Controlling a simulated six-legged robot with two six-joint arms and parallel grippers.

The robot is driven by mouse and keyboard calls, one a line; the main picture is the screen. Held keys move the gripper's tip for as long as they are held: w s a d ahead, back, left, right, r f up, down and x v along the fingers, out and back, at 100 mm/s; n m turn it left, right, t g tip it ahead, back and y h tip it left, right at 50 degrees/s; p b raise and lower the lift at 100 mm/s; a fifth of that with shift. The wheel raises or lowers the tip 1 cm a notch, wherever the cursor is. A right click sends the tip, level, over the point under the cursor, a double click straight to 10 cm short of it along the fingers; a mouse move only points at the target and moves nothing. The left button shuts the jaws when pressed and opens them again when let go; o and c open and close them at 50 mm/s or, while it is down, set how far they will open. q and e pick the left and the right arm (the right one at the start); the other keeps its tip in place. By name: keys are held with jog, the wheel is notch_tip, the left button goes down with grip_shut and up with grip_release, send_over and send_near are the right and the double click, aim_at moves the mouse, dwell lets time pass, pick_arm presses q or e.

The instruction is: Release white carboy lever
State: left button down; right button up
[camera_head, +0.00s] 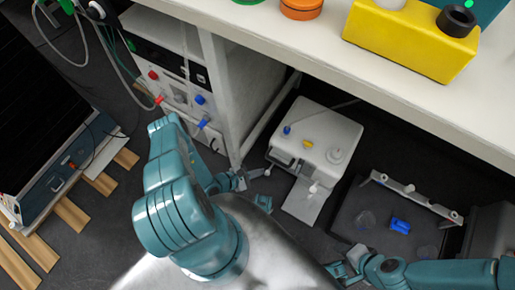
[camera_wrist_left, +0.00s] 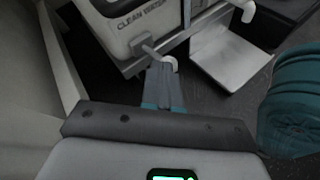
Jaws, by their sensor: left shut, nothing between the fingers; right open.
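The white carboy (camera_head: 322,135) stands on the floor under the bench, with blue and yellow parts on top. The wrist view shows its front, lettered "CLEAN WATER" (camera_wrist_left: 143,15). A white-tipped lever (camera_wrist_left: 168,63) sits low at its near corner. My left gripper (camera_head: 243,180) is shut and empty at this corner. In the wrist view its fingertips (camera_wrist_left: 163,72) are right at the lever's white end; I cannot tell whether they touch it. A second white knob (camera_wrist_left: 249,12) is at the other end of the front. My right gripper (camera_head: 345,265) is open and empty, lower down.
A dark tray (camera_head: 352,215) with a blue item (camera_head: 400,226) lies right of the carboy. The white bench (camera_head: 400,95) overhangs behind, its leg (camera_head: 222,100) close to my left arm. A white plate (camera_wrist_left: 230,58) projects in front of the carboy. Wooden slats (camera_head: 70,212) lie at left.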

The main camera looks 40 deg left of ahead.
pick_arm(q)
jog(key=shift+r, duration=0.1)
jog(key=shift+r+p, duration=0.7)
jog(key=shift+p, duration=0.1)
pick_arm(e)
jog(key=shift+r, duration=0.75)
